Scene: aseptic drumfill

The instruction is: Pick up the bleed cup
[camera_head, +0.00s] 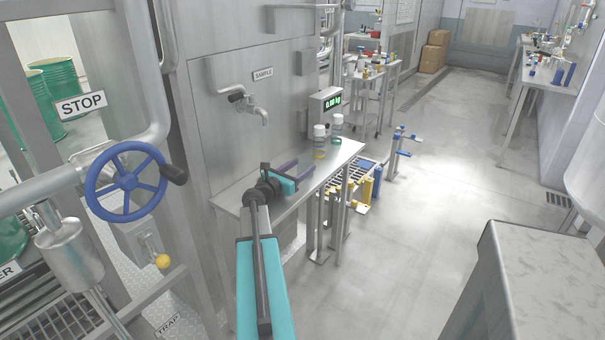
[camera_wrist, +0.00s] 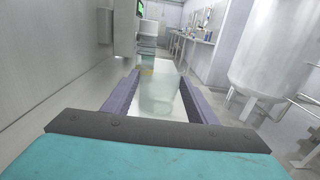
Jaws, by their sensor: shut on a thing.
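My gripper (camera_head: 300,168) is over the narrow steel shelf below the sample tap in the head view. In the wrist view my gripper (camera_wrist: 155,88) has its two purple fingers on either side of a clear, pale greenish cup, the bleed cup (camera_wrist: 158,98), and is shut on it. The cup looks upright. In the head view I cannot make the cup out clearly at the fingers. I cannot tell whether its base touches the shelf.
The steel shelf (camera_head: 232,199) carries two lidded jars, one with yellow (camera_head: 320,142) and one with green (camera_head: 337,126), beyond my gripper. The sample tap (camera_head: 258,111) juts from the wall above. A scale display (camera_head: 331,102) stands behind.

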